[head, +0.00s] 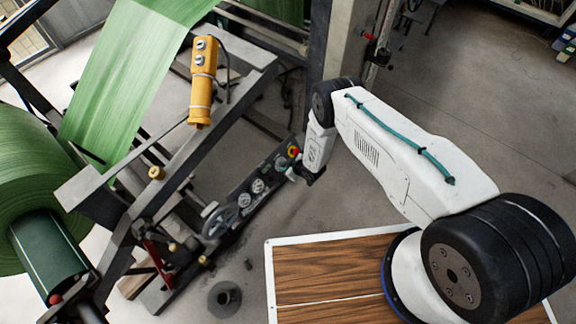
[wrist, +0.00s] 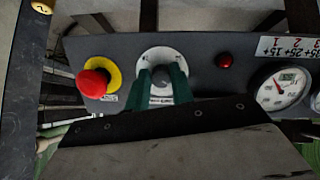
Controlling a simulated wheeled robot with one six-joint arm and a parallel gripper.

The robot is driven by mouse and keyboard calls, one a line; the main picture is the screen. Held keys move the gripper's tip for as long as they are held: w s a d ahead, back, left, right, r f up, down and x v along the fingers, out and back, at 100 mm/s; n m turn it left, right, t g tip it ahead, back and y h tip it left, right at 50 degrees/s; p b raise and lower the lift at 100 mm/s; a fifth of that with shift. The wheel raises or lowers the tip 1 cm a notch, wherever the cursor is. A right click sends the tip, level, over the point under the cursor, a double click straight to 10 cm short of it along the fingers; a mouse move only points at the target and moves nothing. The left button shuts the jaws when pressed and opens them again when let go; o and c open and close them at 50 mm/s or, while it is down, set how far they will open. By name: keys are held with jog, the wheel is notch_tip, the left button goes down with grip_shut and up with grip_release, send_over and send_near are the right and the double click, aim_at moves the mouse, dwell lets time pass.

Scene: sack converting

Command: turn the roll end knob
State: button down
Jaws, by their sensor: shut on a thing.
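The knob (wrist: 161,77) is small and grey, set in a round white dial plate on the dark control panel (wrist: 205,65). In the wrist view my gripper (wrist: 160,84) has its two green fingers on either side of the knob, shut on it. The lower part of the knob is hidden by the fingers and the dark gripper body. In the head view my gripper (head: 297,173) reaches the upper right end of the control panel (head: 245,198), and the knob is hidden there.
A red mushroom button (wrist: 93,83) on a yellow ring sits just left of the knob. A small red lamp (wrist: 225,60) and a white gauge (wrist: 281,89) are to its right. A yellow pendant (head: 203,80) hangs by the green web (head: 125,70).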

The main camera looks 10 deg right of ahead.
jog(key=shift+w+a+r+n, duration=0.2)
jog(key=shift+w+a+n, duration=0.15)
jog(key=shift+n, duration=0.45)
jog(key=n, duration=0.2)
jog(key=shift+a+n+t, duration=0.1)
jog(key=shift+n+t, duration=0.2)
jog(key=shift+t, duration=0.1)
jog(key=n, duration=0.4)
jog(key=shift+s+t, duration=0.15)
jog(key=shift+t, duration=0.25)
jog(key=n, duration=0.4)
jog(key=shift+f+n+t, duration=0.15)
jog(key=shift+n+t, duration=0.15)
jog(key=shift+t, duration=0.1)
jog(key=n, duration=0.2)
jog(key=n+y, duration=0.1)
jog(key=n, duration=0.1)
jog(key=shift+d, duration=0.25)
jog(key=shift+n+t, duration=0.3)
jog(key=c, duration=1.2)
grip_release()
jog(key=shift+s+f, duration=0.1)
